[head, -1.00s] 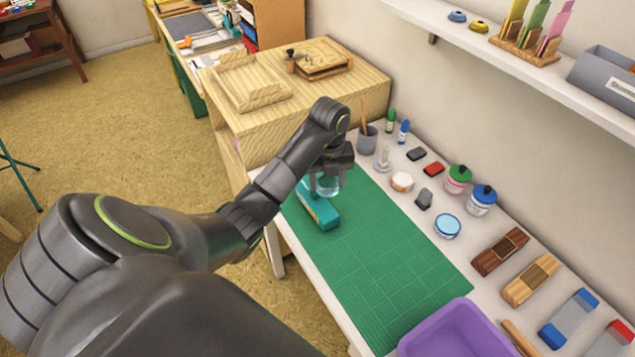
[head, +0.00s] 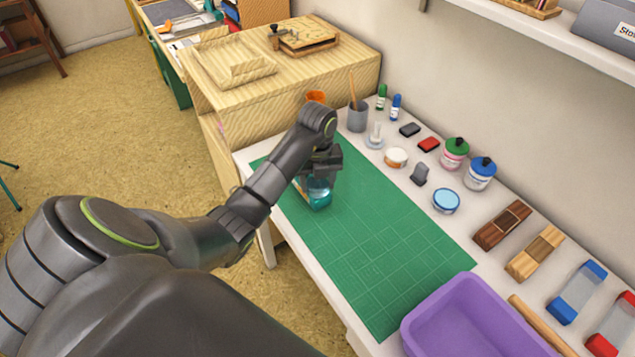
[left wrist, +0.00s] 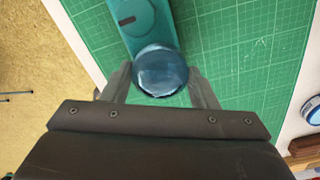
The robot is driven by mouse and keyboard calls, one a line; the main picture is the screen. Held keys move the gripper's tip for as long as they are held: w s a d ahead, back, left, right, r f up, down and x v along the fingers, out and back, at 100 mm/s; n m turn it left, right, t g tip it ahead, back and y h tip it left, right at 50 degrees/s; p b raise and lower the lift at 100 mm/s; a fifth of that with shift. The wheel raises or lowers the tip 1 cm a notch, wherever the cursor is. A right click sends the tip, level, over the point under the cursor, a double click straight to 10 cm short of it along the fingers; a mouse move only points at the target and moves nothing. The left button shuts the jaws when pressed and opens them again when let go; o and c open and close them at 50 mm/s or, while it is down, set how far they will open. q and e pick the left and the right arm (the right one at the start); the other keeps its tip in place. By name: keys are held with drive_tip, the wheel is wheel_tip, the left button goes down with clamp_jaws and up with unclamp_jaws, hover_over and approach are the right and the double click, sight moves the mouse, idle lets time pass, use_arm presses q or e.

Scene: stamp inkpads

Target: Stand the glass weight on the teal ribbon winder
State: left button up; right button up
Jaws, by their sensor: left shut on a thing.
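The teal ribbon winder (head: 319,202) lies on the green cutting mat near its far left edge, partly hidden by my left gripper in the head view. The winder also shows in the left wrist view (left wrist: 147,27), running up from behind the glass. My left gripper (head: 322,177) is shut on the glass weight (head: 318,186), a round, clear bluish piece. In the left wrist view the glass weight (left wrist: 160,72) sits between the fingertips and overlaps the near end of the winder. I cannot tell whether the two touch. My right gripper is not in view.
The green mat (head: 375,260) is clear towards the front. A purple bin (head: 470,325) stands at its front right. Ink jars, a blue-lidded tin (head: 446,200), stamps and a grey pen cup (head: 357,117) line the wall side. A wooden cabinet (head: 270,105) stands beyond the mat.

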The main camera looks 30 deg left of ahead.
sight(317, 182)
use_arm(q)
drive_tip(key=shift+r, duration=0.1)
drive_tip(key=o, duration=1.1)
drive_tip(key=shift+c, duration=0.2)
wheel_tip(317, 182, up, 3)
wheel_tip(317, 182, up, 9)
drive_tip(key=p, duration=1)
